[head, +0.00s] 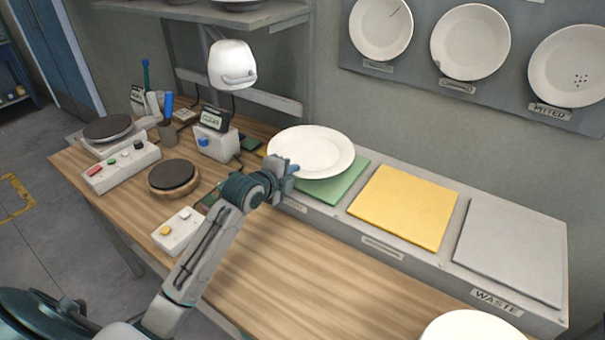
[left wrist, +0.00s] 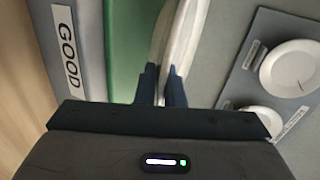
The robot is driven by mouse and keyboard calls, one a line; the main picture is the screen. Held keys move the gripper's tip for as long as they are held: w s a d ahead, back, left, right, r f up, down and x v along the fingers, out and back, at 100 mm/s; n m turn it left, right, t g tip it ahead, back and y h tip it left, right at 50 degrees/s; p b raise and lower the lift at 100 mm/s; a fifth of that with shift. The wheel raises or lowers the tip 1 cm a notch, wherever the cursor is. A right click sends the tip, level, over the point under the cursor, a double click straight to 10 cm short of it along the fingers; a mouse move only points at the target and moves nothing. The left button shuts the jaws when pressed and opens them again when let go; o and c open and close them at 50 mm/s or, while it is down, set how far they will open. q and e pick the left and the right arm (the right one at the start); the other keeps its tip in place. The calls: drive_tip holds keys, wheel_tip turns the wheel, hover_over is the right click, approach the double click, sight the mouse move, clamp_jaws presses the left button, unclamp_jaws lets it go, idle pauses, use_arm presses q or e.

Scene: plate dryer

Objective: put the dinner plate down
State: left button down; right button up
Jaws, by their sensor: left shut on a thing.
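The white dinner plate (head: 312,150) is over the green pad (head: 335,189), and its near rim is in the jaws of my left gripper (head: 289,169). In the left wrist view the plate (left wrist: 180,40) shows edge-on between the dark fingers of the left gripper (left wrist: 161,78). The green pad (left wrist: 125,50) lies beside a strip labelled GOOD (left wrist: 68,45). The plate appears a little above the pad; I cannot tell whether any of its rim touches. My right gripper is not in view.
A yellow pad (head: 404,207) and a grey pad (head: 513,250) labelled WASTE are bare. Another white plate (head: 472,327) shows at the lower right. Sample plates (head: 470,41) hang on the wall.

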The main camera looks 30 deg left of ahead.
sight(306, 165)
use_arm(q)
drive_tip(key=w, duration=0.1)
drive_tip(key=w+d, duration=0.1)
drive_tip(key=w, duration=0.1)
drive_tip(key=shift+w+d+p, duration=0.15)
drive_tip(key=shift+d+p, duration=0.15)
drive_tip(key=shift+p, duration=0.1)
drive_tip(key=shift+f+p, duration=0.85)
drive_tip(key=shift+f, duration=0.95)
drive_tip(key=c, duration=2)
unclamp_jaws()
drive_tip(key=shift+f, duration=0.15)
drive_tip(key=shift+o, duration=1)
